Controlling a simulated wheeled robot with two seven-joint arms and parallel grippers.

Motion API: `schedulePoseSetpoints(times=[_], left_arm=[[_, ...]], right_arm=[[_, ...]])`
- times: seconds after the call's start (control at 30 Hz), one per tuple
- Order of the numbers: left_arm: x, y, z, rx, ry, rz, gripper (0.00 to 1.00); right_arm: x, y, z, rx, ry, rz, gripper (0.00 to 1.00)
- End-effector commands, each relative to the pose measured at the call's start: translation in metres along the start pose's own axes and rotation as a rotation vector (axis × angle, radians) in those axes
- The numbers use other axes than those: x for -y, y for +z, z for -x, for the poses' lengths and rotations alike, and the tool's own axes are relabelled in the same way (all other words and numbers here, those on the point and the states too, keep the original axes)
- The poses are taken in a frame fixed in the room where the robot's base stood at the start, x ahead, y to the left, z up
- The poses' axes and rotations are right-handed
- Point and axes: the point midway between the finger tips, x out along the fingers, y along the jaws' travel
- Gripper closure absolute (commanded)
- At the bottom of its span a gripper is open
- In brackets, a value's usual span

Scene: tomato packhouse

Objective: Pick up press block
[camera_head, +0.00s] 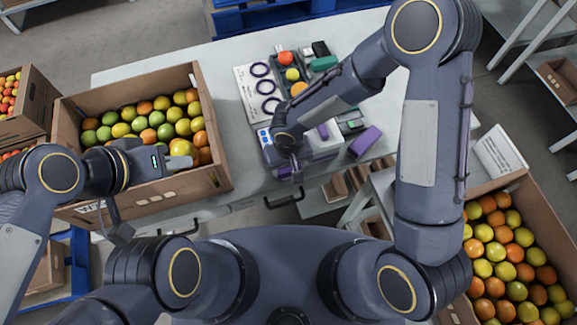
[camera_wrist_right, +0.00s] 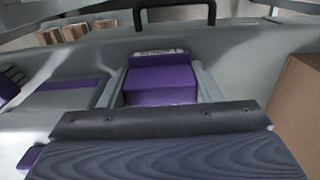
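A purple block, which looks like the press block (camera_wrist_right: 160,85), shows in the right wrist view with a pale labelled strip along its far edge. My right gripper (camera_wrist_right: 161,88) has one grey finger on each side of it. The gaps are too small to tell whether the fingers touch it. In the head view my right gripper (camera_head: 292,172) points down at the table's front edge, and its arm hides the block. My left gripper (camera_head: 181,155) is over the left tomato crate; its finger gap is unclear.
The pale table (camera_head: 225,75) holds a sheet with dark rings (camera_head: 262,87), a tray with tomatoes (camera_head: 291,74), a green block (camera_head: 324,63) and a purple slab (camera_head: 365,142). Tomato crates stand left (camera_head: 225,150) and lower right (camera_head: 463,310). A dark handle (camera_wrist_right: 175,5) is at the front edge.

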Motion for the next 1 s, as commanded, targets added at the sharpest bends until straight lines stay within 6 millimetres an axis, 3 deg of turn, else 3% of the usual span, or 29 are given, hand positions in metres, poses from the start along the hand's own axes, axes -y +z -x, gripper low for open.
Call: schedulePoseSetpoints(times=[0.37,0.6,0.87,1.0], left_arm=[[0.0,0.0,0.0,0.0,0.0,0.0,0.64],[-0.001,-0.001,0.001,0.0,0.0,0.0,0.64],[0.002,0.003,-0.005,0.0,0.0,0.0,0.64],[0.005,0.006,-0.012,0.0,0.0,0.0,0.64]], right_arm=[[0.0,-0.001,0.005,-0.002,0.0,-0.001,0.66],[0.0,0.0,0.035,-0.004,-0.001,-0.001,0.66],[0.009,0.045,0.088,-0.009,-0.001,0.002,0.66],[0.016,0.081,0.104,-0.006,0.0,0.006,0.66]])
